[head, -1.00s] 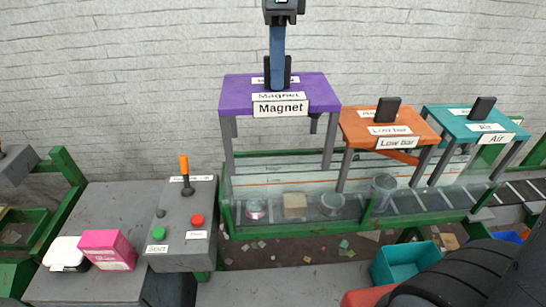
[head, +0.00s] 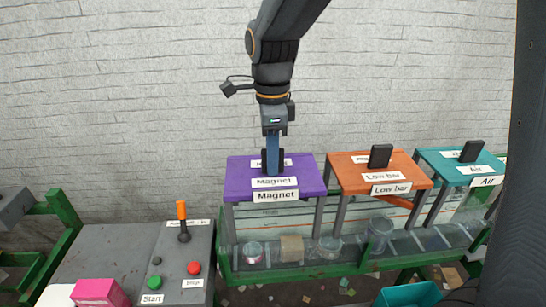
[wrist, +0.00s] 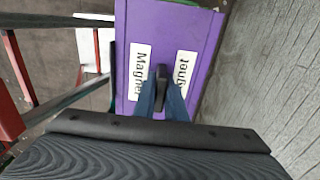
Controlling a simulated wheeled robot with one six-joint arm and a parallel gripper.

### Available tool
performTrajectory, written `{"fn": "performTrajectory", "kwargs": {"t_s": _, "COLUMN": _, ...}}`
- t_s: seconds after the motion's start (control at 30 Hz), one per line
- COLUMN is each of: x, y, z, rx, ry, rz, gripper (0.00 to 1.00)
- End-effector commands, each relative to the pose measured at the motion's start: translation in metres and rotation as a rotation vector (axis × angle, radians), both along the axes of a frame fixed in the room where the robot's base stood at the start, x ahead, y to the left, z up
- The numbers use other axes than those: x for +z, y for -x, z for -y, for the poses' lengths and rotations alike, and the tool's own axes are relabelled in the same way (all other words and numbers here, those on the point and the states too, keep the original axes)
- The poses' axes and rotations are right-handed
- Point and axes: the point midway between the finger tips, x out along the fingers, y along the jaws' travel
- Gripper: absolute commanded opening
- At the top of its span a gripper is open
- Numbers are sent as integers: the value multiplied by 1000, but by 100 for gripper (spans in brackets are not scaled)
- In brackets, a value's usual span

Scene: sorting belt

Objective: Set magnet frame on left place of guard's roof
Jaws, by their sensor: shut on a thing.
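The magnet frame (head: 240,180) is a purple-topped stand with grey legs and "Magnet" labels. It is upright at the left end of the clear guard (head: 275,222) over the belt, its top about level with the orange frame's. I cannot tell whether its feet touch the guard's roof. My gripper (head: 272,165) is shut on the black grip on the frame's top. The wrist view also shows the purple top (wrist: 190,25) and my blue fingers (wrist: 161,100) on either side of the dark grip.
The orange "Low bar" frame (head: 346,163) stands just right, a small gap away; the teal "Air" frame (head: 433,160) is beyond it. Several items, including a tan block (head: 291,248), lie below behind the glass. A control box (head: 172,262) with an orange-topped lever stands at left.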

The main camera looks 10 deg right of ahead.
Motion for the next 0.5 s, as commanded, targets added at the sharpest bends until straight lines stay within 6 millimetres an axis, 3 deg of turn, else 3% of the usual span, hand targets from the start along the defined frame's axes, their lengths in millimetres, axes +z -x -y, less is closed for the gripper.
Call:
{"fn": "performTrajectory", "kwargs": {"t_s": 0.37, "x": -3, "y": -1, "z": 0, "rx": 1, "ry": -1, "rz": 2, "gripper": 0}}
{"fn": "performTrajectory", "kwargs": {"t_s": 0.4, "x": -4, "y": 0, "z": 0, "rx": 1, "ry": 0, "rz": 1, "gripper": 14}}
{"fn": "performTrajectory", "kwargs": {"t_s": 0.5, "x": -4, "y": 0, "z": 0, "rx": 0, "ry": 0, "rz": 1, "gripper": 30}}
